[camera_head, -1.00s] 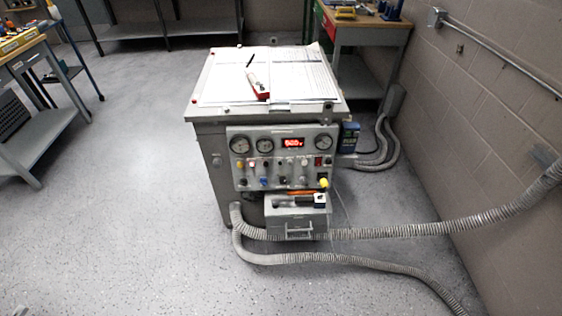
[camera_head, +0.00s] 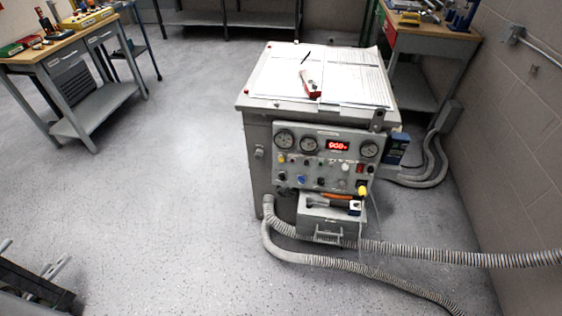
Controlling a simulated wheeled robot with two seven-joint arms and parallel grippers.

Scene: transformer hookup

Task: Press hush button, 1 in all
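A grey test cabinet stands in the middle right of the head view. Its front control panel (camera_head: 325,157) carries gauges, a lit red display (camera_head: 338,146), and several small knobs and buttons in different colours. A yellow knob (camera_head: 281,158) sits at the panel's left, a blue one (camera_head: 301,180) lower down, and a red switch (camera_head: 360,168) at the right. I cannot tell which of these is the hush button; the labels are too small to read.
Papers (camera_head: 345,80) and a red-and-white item (camera_head: 312,90) lie on the cabinet top. Grey hoses (camera_head: 450,258) run along the floor at the cabinet's foot. The floor between is clear.

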